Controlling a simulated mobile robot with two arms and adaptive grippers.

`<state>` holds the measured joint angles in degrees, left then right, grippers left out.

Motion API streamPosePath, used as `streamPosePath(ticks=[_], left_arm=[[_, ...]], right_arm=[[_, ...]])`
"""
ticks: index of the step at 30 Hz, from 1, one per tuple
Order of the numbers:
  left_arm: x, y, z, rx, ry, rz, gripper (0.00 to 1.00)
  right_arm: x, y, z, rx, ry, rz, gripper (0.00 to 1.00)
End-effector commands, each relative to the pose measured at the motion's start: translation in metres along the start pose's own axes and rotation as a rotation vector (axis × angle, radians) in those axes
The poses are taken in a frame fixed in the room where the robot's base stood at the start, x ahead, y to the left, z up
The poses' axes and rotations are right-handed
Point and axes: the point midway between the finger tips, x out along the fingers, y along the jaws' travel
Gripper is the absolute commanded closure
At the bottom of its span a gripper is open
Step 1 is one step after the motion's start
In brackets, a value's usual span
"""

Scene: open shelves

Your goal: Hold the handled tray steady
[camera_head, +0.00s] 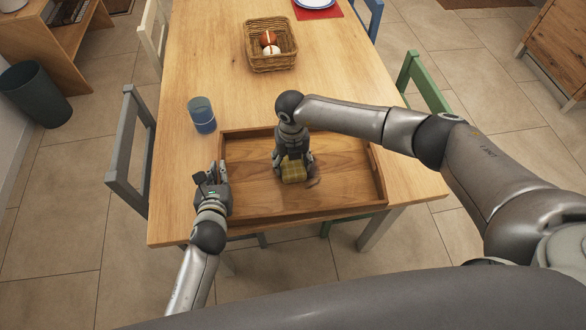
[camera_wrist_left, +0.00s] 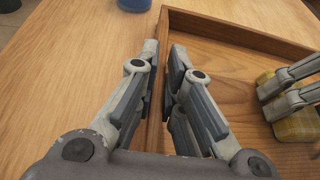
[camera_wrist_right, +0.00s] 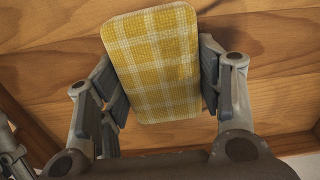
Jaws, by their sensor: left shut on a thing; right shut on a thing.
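The wooden handled tray (camera_head: 345,190) lies flat on the table near its front edge. My left gripper (camera_head: 219,178) is shut on the tray's left wall, and in the left wrist view the wall (camera_wrist_left: 168,60) runs between its fingers (camera_wrist_left: 162,85). My right gripper (camera_head: 292,162) is over the inside of the tray, shut on a yellow checked sponge-like block (camera_head: 293,172). In the right wrist view the block (camera_wrist_right: 155,60) sits between the fingers (camera_wrist_right: 160,90) above the tray floor.
A blue cup (camera_head: 202,115) stands on the table just beyond the tray's far left corner. A wicker basket (camera_head: 271,63) with two balls stands farther back. Chairs surround the table (camera_head: 330,90); its middle is mostly clear.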

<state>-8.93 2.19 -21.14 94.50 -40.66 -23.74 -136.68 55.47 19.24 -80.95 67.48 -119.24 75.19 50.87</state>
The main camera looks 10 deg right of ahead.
Motion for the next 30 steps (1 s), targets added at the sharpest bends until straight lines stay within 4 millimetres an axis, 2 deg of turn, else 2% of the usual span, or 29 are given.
streamPosePath(ticks=[19, 30], left_arm=[[0.000, 0.000, 0.002, 0.000, -0.004, 0.000, 1.00], [0.000, 0.000, 0.002, 0.000, -0.003, 0.000, 1.00]], right_arm=[[0.000, -0.004, 0.059, 0.002, 0.000, 0.000, 0.62], [0.000, -0.038, 0.056, 0.001, 0.000, 0.000, 0.62]])
